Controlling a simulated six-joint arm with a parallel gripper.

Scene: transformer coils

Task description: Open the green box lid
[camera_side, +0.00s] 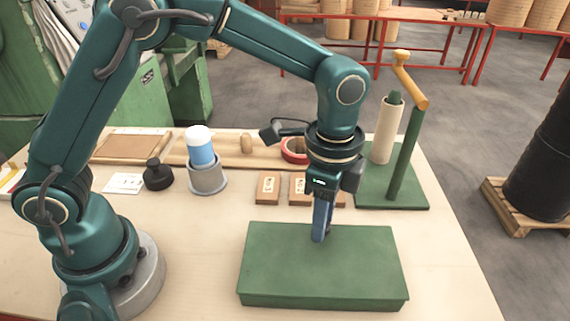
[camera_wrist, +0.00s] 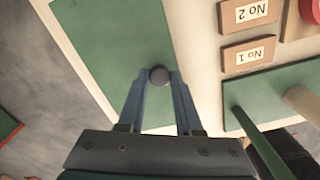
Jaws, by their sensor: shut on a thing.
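The green box (camera_side: 322,268) sits on the table in the side view, with its flat green lid lying closed over it. The lid (camera_wrist: 115,45) fills the left and middle of the wrist view. A round dark knob (camera_wrist: 159,75) stands on the lid. My gripper (camera_wrist: 158,80) points down at the lid and is shut on the knob, one finger on each side. In the side view my gripper (camera_side: 320,238) reaches the lid near its middle, and the knob is hidden behind the fingers.
A green stand (camera_side: 407,150) with a yellow arm and a pale tube (camera_side: 386,132) stands behind right of the box. Wooden blocks (camera_side: 268,187) lie behind the box. A grey cup with a blue and white cylinder (camera_side: 201,150) stands behind left.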

